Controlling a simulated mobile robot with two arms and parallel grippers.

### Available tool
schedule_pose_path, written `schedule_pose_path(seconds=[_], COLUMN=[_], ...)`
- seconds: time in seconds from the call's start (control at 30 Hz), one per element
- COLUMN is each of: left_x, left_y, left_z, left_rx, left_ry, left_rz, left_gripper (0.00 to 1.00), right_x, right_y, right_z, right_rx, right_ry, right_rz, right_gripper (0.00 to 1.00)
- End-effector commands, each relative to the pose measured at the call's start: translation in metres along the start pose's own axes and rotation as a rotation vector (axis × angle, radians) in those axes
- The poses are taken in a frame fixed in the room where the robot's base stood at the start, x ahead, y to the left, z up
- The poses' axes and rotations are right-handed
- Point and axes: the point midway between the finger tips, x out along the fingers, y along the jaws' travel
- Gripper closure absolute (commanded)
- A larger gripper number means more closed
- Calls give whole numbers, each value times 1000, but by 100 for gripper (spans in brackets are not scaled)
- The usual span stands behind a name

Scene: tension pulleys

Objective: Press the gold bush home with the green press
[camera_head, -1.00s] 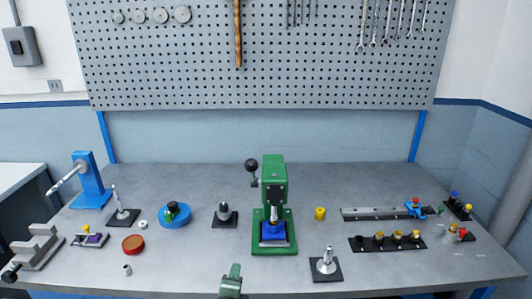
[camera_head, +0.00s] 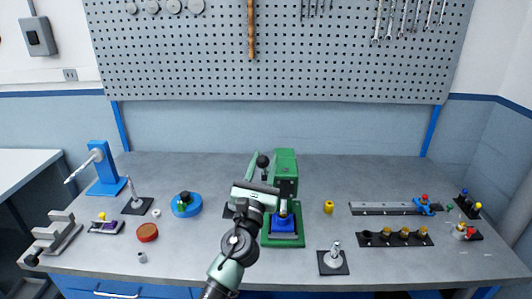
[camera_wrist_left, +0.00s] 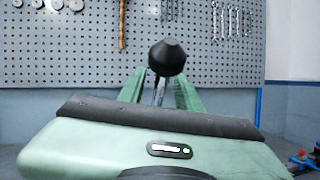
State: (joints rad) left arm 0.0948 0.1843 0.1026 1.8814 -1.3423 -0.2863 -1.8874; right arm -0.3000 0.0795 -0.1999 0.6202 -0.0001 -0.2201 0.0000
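The green press (camera_head: 286,170) stands at mid-table. Its lever ends in a black ball knob (camera_head: 262,161). A blue block (camera_head: 284,225) sits on its base, with a small gold spot, likely the gold bush (camera_head: 283,214), on top beneath the ram. My left gripper (camera_head: 265,168) reaches up in front of the press's left side. In the left wrist view its two green fingers (camera_wrist_left: 159,88) are apart, with the lever and black knob (camera_wrist_left: 168,57) showing between them. Whether they touch the lever is unclear. My right gripper is out of view.
A black rack (camera_head: 395,240) with gold-topped pieces and a grey rail (camera_head: 385,209) lie to the right. A yellow cylinder (camera_head: 328,207) and a black plate with a metal post (camera_head: 334,259) are nearer the press. A blue round holder (camera_head: 186,205) stands left.

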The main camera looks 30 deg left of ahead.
Motion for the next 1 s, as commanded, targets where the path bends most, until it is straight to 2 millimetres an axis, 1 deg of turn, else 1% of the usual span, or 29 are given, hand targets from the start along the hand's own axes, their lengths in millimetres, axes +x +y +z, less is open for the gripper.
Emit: schedule_pose_path(seconds=[0.03,0.17,0.47,0.5,0.57,0.6,1.0], left_x=[8,18,21,21,21,21,21], left_y=[0,0,0,0,0,0,0], left_z=[2,0,-1,-1,-1,-1,-1], left_rx=[-1,-1,-2,-2,-2,-2,-3], left_ry=[-1,0,1,1,1,1,1], left_rz=[1,0,0,0,0,0,0], left_gripper=[66,66,66,71,88,99,100], right_x=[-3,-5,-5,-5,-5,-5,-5], right_y=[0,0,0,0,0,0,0], right_z=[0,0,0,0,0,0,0], right_rx=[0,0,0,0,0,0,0], right_ry=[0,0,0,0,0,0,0], right_rz=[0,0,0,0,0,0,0], right_gripper=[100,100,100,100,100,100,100])
